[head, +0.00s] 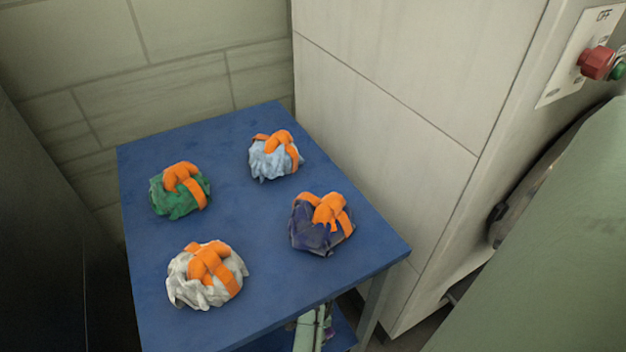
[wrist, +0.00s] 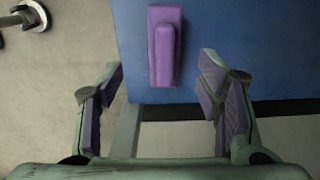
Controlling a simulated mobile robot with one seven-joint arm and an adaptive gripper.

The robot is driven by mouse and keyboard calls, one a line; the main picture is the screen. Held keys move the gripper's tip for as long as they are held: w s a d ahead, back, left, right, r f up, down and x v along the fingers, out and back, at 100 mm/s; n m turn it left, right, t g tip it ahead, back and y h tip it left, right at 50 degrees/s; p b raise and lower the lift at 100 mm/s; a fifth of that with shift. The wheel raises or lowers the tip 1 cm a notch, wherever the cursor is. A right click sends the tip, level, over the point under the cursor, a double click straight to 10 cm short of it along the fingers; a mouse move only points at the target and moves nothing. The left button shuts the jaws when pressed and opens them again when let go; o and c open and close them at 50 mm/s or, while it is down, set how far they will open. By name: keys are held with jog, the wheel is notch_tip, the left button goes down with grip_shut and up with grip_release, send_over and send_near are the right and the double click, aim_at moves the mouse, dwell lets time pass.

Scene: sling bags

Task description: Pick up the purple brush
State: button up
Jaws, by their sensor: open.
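The purple brush (wrist: 164,48) shows in the wrist view as a long purple block with a raised narrower part, lying lengthwise on a blue surface near its edge. My gripper (wrist: 160,84) is open, its purple-padded fingers apart on either side of the brush's near end. Nothing is between the pads except the view of the brush beyond. In the head view a pale green part of my arm or gripper (head: 306,332) shows below the table's front edge, over a lower blue shelf (head: 342,330). The brush cannot be made out there.
A blue table (head: 230,225) carries several crumpled bags with orange straps: green (head: 180,198), light blue (head: 270,165), dark purple (head: 312,236) and white (head: 190,290). A pale cabinet (head: 390,130) stands close on the right. A table leg (wrist: 126,132) shows near my left finger.

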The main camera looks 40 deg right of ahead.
jog(key=f, duration=0.7)
jog(key=shift+w+d+f, duration=0.2)
jog(key=shift+d+f, duration=0.15)
jog(key=c, duration=1.3)
jog(key=shift+r, duration=0.1)
jog(key=shift+r, duration=0.45)
notch_tip(320, 180, up, 2)
jog(key=shift+r, duration=0.1)
jog(key=s+r+b, duration=0.1)
jog(key=s, duration=1.5)
jog(key=shift+a+r+b, duration=0.35)
jog(key=shift+a, duration=0.05)
